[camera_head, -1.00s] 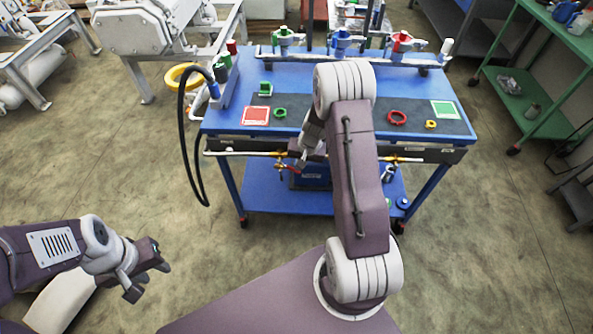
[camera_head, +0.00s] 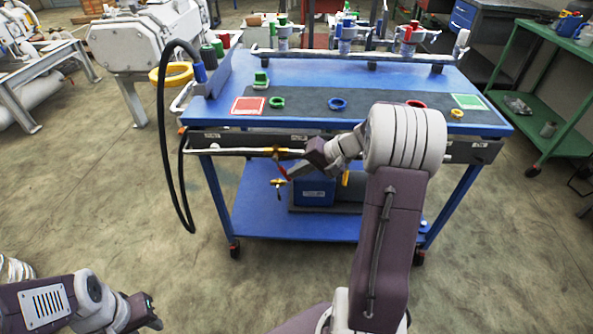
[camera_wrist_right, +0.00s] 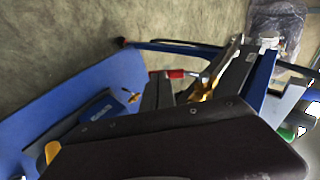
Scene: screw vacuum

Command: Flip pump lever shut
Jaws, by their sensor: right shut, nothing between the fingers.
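A brass valve (camera_head: 287,153) sits on the pipe along the table's front edge. Its red lever (camera_head: 281,169) slants down beside my right gripper's tips. The lever (camera_wrist_right: 175,74) and valve (camera_wrist_right: 204,88) also show in the right wrist view, close to the shut fingers (camera_wrist_right: 158,92). I cannot tell whether they touch. My right gripper (camera_head: 288,176) is shut and empty. A blue pump box (camera_head: 313,191) stands on the lower shelf, with a small brass fitting (camera_head: 278,183) near it. My left gripper (camera_head: 148,312) is open and empty, low at the left, far from the table.
The blue table (camera_head: 340,75) carries a dark mat with a red square (camera_head: 248,105), a green square (camera_head: 468,101) and several coloured rings. A black hose (camera_head: 163,130) hangs at its left. My right arm covers part of the table's front. Floor at the left is clear.

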